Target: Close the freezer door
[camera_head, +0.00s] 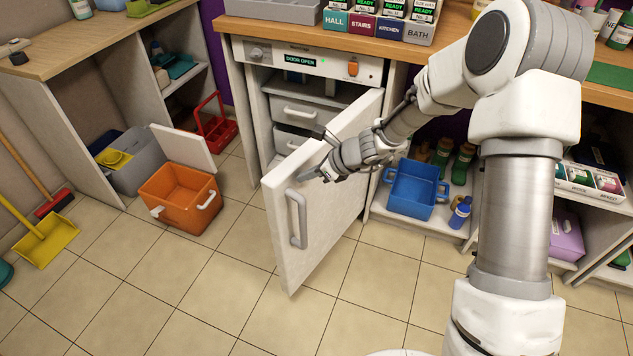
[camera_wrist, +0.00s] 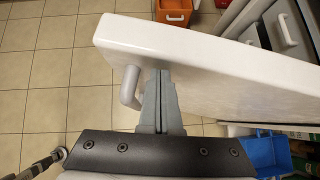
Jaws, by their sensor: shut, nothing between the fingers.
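The white freezer door (camera_head: 330,190) stands swung open, away from the freezer body (camera_head: 253,110), in the head view. Its grey bar handle (camera_head: 297,218) is on the outer face near the free edge. The display (camera_head: 300,60) above reads DOOR OPEN. My gripper (camera_head: 303,176) is shut and empty near the top of the door, above the handle. In the wrist view my closed fingers (camera_wrist: 162,74) lie against or just in front of the door's outer face (camera_wrist: 215,85), right beside the handle (camera_wrist: 130,88). I cannot tell whether they touch the door.
An orange crate (camera_head: 180,190) with a lid stands on the floor to the left. A blue basket (camera_head: 412,190) sits on a low shelf right of the door. The tiled floor before the door is clear.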

